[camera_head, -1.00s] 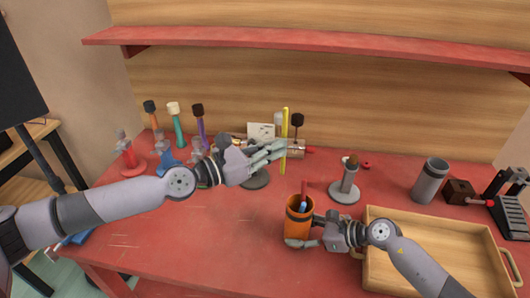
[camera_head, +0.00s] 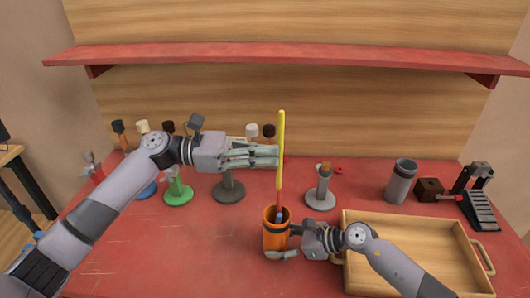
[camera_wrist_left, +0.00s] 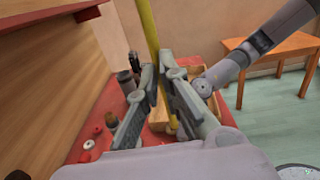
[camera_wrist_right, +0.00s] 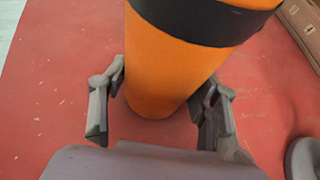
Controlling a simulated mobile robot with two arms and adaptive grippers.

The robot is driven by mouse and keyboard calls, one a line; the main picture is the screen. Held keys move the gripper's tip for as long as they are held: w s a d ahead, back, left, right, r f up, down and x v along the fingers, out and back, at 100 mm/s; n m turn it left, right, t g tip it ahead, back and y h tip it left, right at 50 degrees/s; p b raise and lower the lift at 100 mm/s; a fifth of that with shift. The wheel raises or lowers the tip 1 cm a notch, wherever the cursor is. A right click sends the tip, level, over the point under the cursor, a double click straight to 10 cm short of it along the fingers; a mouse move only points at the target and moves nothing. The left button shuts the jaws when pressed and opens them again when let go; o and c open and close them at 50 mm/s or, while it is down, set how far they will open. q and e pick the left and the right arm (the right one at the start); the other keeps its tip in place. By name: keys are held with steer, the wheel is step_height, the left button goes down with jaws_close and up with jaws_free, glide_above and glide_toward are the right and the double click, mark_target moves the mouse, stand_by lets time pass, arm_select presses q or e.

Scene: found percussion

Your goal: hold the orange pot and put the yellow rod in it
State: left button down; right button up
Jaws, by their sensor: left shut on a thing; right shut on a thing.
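The yellow rod (camera_head: 281,140) stands upright in my left gripper (camera_head: 277,156), which is shut on it. It also shows between the fingers in the left wrist view (camera_wrist_left: 148,28). Its lower end is above the orange pot (camera_head: 274,238), near the mouth; I cannot tell the exact gap. The pot stands on the red table and has a dark band near its rim. My right gripper (camera_head: 290,248) is shut on the pot, low on its side; the right wrist view shows the orange wall (camera_wrist_right: 165,65) between the fingers. A red stick and a blue one show in the pot's mouth.
A wooden tray (camera_head: 352,280) lies right of the pot. A grey stand (camera_head: 322,192) holds a brown-topped piece behind it. A grey cup (camera_head: 401,181) stands further right. Several coloured stands, including a green one (camera_head: 178,192), are behind my left arm. A red shelf (camera_head: 280,58) runs above.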

arm_select(q)
step_height(320, 180, down, 10)
steer(key=shift+f, duration=0.2)
stand_by(0.8)
steer(key=c, duration=2.4)
jaws_free()
steer(key=c, duration=1.9)
jaws_free()
steer(key=a, duration=1.2)
steer(key=shift+s, duration=0.1)
